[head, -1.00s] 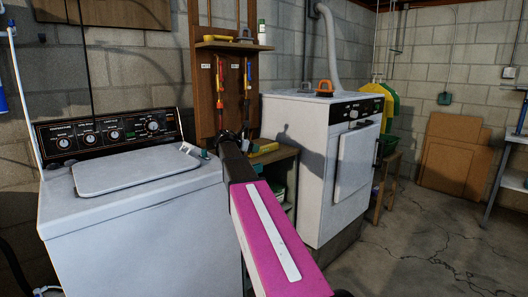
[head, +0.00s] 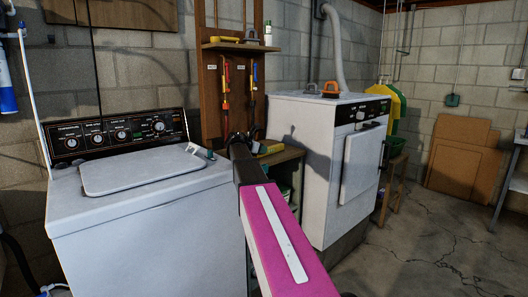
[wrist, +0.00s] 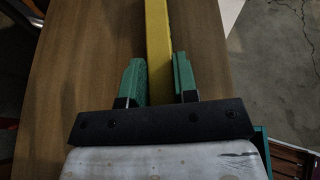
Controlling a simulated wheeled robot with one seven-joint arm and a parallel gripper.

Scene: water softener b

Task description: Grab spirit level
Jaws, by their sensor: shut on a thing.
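The spirit level is a long yellow bar (wrist: 157,25) in the wrist view, running away from me over a brown wooden surface. My gripper (wrist: 159,62) has its two green fingers on either side of the bar and is shut on it. The bar's near end is hidden behind the black gripper body. In the head view, a yellow piece that looks like the level (head: 271,147) shows beside the end of my arm, over the wooden table. My arm hides most of the fingers there.
A white washing machine (head: 140,215) stands left of the wooden table (head: 287,156), and a white dryer (head: 308,160) stands right of it. A pegboard with hanging tools (head: 238,90) and a small shelf (head: 235,45) is behind. Open concrete floor (head: 420,240) lies at the right.

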